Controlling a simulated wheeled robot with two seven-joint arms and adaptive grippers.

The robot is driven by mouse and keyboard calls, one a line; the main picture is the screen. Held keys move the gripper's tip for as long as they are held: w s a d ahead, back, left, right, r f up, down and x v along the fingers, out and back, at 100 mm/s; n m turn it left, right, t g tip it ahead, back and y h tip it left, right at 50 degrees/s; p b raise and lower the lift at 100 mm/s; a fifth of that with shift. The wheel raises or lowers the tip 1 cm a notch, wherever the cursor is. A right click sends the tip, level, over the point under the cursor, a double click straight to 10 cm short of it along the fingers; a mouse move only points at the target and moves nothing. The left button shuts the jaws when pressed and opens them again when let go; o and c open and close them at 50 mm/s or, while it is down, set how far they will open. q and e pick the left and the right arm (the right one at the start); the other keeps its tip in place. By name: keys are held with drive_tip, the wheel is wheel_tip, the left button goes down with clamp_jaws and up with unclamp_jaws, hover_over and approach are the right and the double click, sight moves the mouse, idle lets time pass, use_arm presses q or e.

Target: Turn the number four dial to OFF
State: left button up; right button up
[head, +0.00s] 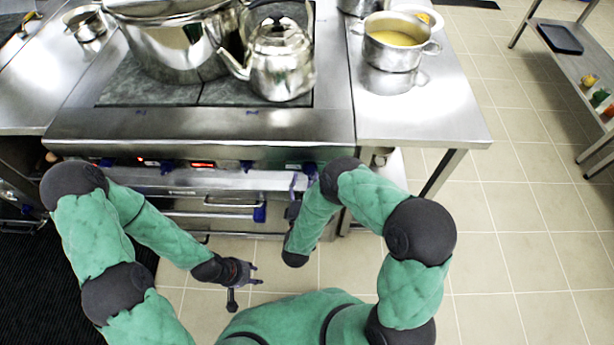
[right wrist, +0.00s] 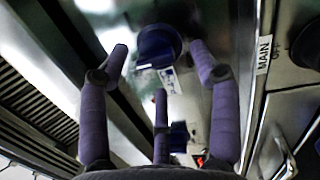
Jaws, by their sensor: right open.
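The stove's front panel carries a row of blue dials under the cooktop edge. The rightmost dial (head: 310,169) is by my right gripper (head: 297,184); the numbers are too small to read. In the right wrist view a blue dial (right wrist: 157,46) on the metal panel lies between and just beyond the tips of my open right gripper (right wrist: 159,55). I cannot tell whether any finger touches it. Its pointer setting is not legible. Another blue dial (right wrist: 179,136) shows farther along the panel. My left gripper (head: 254,274) is open and empty, low in front of the stove.
A large stockpot (head: 180,40) and a kettle (head: 277,62) stand on the cooktop. A pot of yellow soup (head: 393,42) is on the right counter (head: 425,110). Oven handles (head: 235,203) run below the panel.

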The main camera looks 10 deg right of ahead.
drive_tip(key=v, duration=0.5)
drive_tip(key=shift+s, duration=0.1)
idle(0.4)
wheel_tip(320, 180, down, 8)
drive_tip(key=w+m+g+y+p, duration=0.1)
drive_tip(key=m+g+y+p, duration=0.2)
drive_tip(key=m+g+y, duration=0.5)
drive_tip(key=s+m+g+y+p, duration=0.1)
drive_tip(key=s+m+g, duration=0.3)
drive_tip(key=s, duration=0.4)
drive_tip(key=s+a+r+m+g+y+p, duration=0.1)
drive_tip(key=s+m+g+y+p, duration=0.1)
drive_tip(key=s+m+g, duration=0.3)
drive_tip(key=s+m, duration=0.1)
drive_tip(key=s, duration=0.3)
drive_tip(key=shift+s+a+r, duration=0.25)
drive_tip(key=shift+a, duration=0.05)
